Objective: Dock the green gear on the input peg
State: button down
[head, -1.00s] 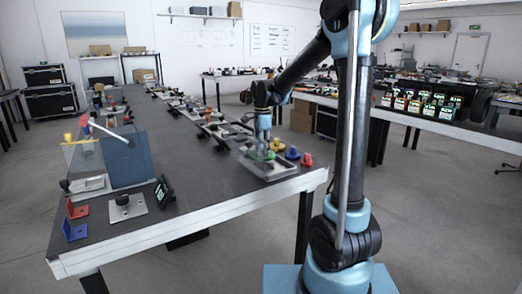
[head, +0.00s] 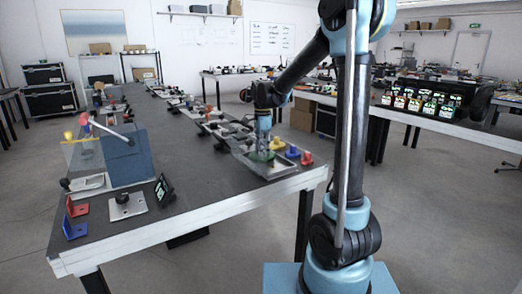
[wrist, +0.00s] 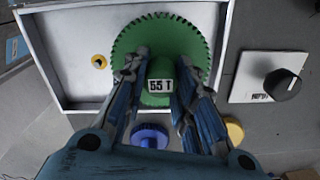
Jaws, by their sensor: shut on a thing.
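The green gear (wrist: 180,42) is toothed, with a raised hub labelled "55 T" (wrist: 160,86). My gripper (wrist: 158,78) is shut on the hub, one finger on each side. In the head view my gripper (head: 263,148) points down at the pale tray (head: 268,172) near the table's right end, with the green gear (head: 262,156) below it. In the wrist view the gear overlaps the tray (wrist: 62,50). I cannot tell whether it touches the floor of the tray. A small orange round part with a dark centre (wrist: 98,61) shows left of the gear. I cannot make out the input peg; the gear may hide it.
A blue part (wrist: 150,136) and a yellow part (wrist: 234,130) lie outside the tray's near wall. A plate with a black knob (wrist: 282,82) stands to the right. In the head view a red part (head: 306,158) is near the table edge.

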jog(key=shift+f, duration=0.15)
jog(key=c, duration=1.6)
grip_release()
jog(key=shift+w+r, duration=0.1)
jog(key=shift+r, duration=5.4)
